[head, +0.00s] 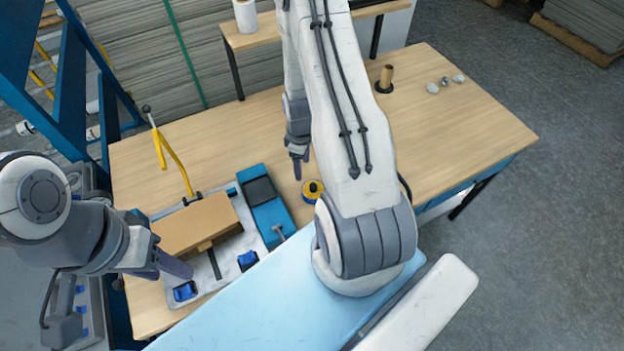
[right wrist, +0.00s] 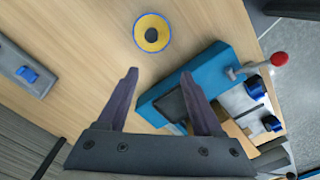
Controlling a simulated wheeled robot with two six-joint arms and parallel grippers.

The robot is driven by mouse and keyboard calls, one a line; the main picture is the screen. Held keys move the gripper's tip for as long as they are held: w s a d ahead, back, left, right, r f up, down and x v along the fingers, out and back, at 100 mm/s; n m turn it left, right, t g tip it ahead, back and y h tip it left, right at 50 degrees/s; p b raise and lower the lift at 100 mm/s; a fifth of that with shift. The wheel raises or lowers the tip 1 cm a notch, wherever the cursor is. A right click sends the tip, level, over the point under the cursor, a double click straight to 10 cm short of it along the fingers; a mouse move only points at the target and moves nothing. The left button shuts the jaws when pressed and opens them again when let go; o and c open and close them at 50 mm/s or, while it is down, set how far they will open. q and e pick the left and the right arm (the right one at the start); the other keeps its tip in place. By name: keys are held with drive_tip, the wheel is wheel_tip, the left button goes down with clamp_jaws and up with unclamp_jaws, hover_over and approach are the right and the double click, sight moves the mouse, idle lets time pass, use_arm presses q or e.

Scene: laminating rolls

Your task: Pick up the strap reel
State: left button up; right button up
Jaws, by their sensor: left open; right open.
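The strap reel appears to be the small round yellow reel with a blue rim and a dark centre (head: 313,187), flat on the wooden table. In the right wrist view the reel (right wrist: 141,38) lies beyond my fingertips, a little left of centre, and nothing touches it. My right gripper (head: 298,168) is open and empty, pointing down just left of the reel; its two fingers (right wrist: 158,72) are spread apart. My left gripper (head: 178,266) is open beside the cardboard box (head: 198,224), well left of the reel.
A blue device with a black pad (head: 264,203) stands left of the reel, beside a grey fixture with blue clamps (head: 247,260) and a yellow lever (head: 173,160). A brown core on a black base (head: 385,79) and small discs (head: 445,81) are at the back right. The right tabletop is mostly clear.

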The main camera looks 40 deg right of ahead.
drive_tip(key=s+d+f, duration=0.2)
drive_tip(key=d, duration=0.1)
drive_tip(key=b, duration=0.2)
hover_over(313, 186)
drive_tip(key=f, duration=0.4)
drive_tip(key=shift+s+a+f, duration=0.1)
drive_tip(key=shift+s, duration=0.15)
drive_tip(key=f+b, duration=0.1)
drive_tip(key=f, duration=0.1)
drive_tip(key=f+b, duration=0.1)
drive_tip(key=f, duration=0.1)
drive_tip(key=f+b, duration=0.2)
drive_tip(key=shift+w+d+f, duration=0.1)
drive_tip(key=shift+w+d, duration=0.1)
drive_tip(key=shift+w, duration=0.05)
use_arm(q)
wheel_tip(313, 186, down, 5)
drive_tip(key=shift+f, duration=0.1)
use_arm(e)
drive_tip(key=shift+c, duration=0.3)
clamp_jaws()
